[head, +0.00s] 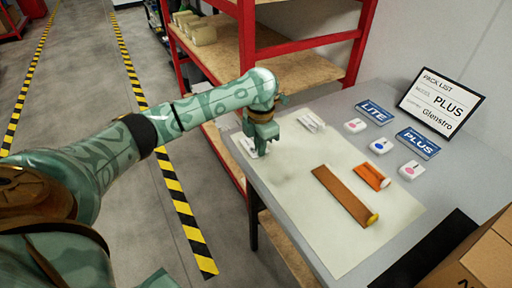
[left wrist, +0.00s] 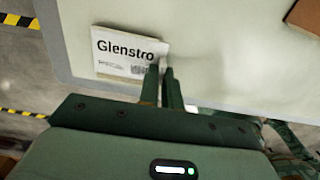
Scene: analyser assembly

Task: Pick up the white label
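The white label (left wrist: 122,50) reads "Glenstro" and has a small code printed on it. In the left wrist view it lies left of the fingertips, near the edge of the pale mat. In the head view it is a small white patch (head: 247,146) at the mat's left corner, partly behind my left gripper (head: 262,151). In the left wrist view the fingers of my left gripper (left wrist: 162,70) are close together with a narrow gap, at the label's lower right corner. I cannot tell whether they pinch it. My right gripper is not in view.
On the pale mat (head: 310,210) lie a brown bar (head: 343,194), an orange part (head: 371,176) and a small white part (head: 311,122). A cardboard box (head: 480,258) is at lower right. A red-framed shelf (head: 246,45) stands close beyond my arm.

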